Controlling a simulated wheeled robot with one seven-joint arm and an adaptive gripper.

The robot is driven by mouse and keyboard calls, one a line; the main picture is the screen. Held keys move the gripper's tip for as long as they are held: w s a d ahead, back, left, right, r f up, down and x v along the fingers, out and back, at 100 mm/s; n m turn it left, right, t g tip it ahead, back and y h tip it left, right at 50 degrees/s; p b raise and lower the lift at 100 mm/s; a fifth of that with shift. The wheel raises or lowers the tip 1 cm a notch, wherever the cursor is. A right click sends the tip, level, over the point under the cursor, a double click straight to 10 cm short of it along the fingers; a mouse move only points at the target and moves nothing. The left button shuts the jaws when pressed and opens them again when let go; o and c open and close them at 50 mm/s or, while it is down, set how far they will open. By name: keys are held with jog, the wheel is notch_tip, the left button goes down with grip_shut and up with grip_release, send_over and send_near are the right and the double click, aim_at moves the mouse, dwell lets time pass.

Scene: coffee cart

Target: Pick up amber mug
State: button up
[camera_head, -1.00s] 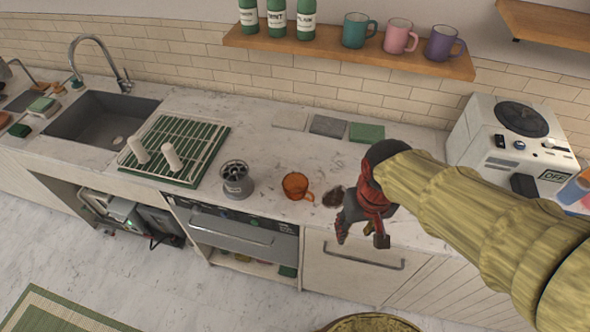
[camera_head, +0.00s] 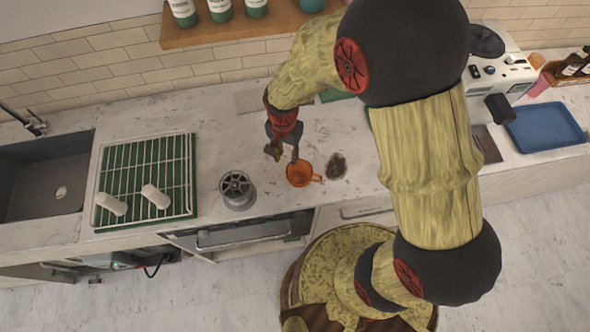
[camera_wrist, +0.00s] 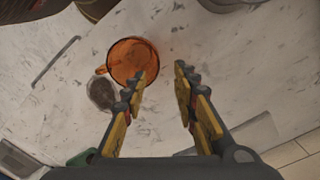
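The amber mug (camera_head: 298,174) is translucent orange and stands upright on the marble counter, with its handle to the right in the head view. In the wrist view the mug (camera_wrist: 131,59) is beyond my fingertips and left of centre, its handle to the left. My gripper (camera_head: 284,151) is just behind the mug in the head view. In the wrist view my gripper (camera_wrist: 160,72) has its two fingers apart with only counter between them. The left finger's tip overlaps the mug's lower edge in that picture; I cannot tell whether they touch.
A dark brown patch (camera_head: 337,166) lies right of the mug, and a grey round container (camera_head: 237,188) stands to its left. A dish rack (camera_head: 145,180) is farther left, by the sink (camera_head: 40,180). A blue tray (camera_head: 545,128) lies at the right.

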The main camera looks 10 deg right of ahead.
aim_at(289, 170)
jog(key=shift+m, duration=0.5)
jog(key=shift+s+d+f, duration=0.1)
jog(key=shift+d+f, duration=0.05)
jog(key=shift+f, duration=1.8)
jog(key=shift+s+d+f, duration=0.1)
jog(key=shift+d+f, duration=0.05)
jog(key=shift+f, duration=1.8)
jog(key=shift+c, duration=0.2)
grip_shut()
